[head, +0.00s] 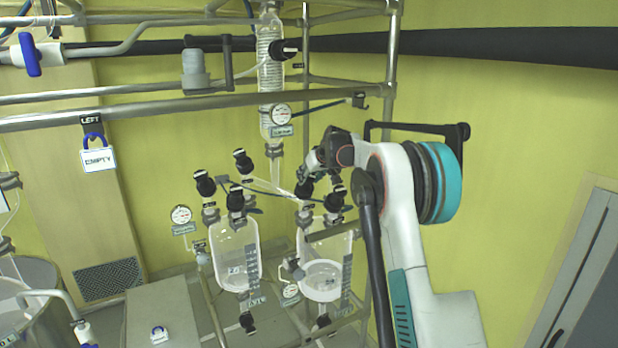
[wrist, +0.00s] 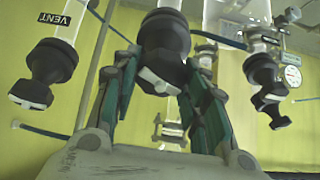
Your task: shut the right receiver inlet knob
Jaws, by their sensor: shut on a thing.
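The right receiver (head: 325,262) is a clear glass vessel at the lower middle of the head view. Black knobs stand above it; one of them (head: 335,198) is at its top right. My gripper (head: 314,172) reaches in from the right at the left-hand black knob, the inlet knob (head: 303,189), and partly hides it. In the wrist view the green fingers of my gripper (wrist: 165,68) are closed on the sides of the black inlet knob (wrist: 164,38), which has a pale bar on its end. I cannot read its label or how far it is turned.
In the wrist view a black knob tagged VENT (wrist: 50,65) is close on the left, and other black knobs (wrist: 265,80) are on the right. The left receiver (head: 234,258) with its knobs stands beside the right one. Metal frame pipes (head: 390,60) surround the glassware.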

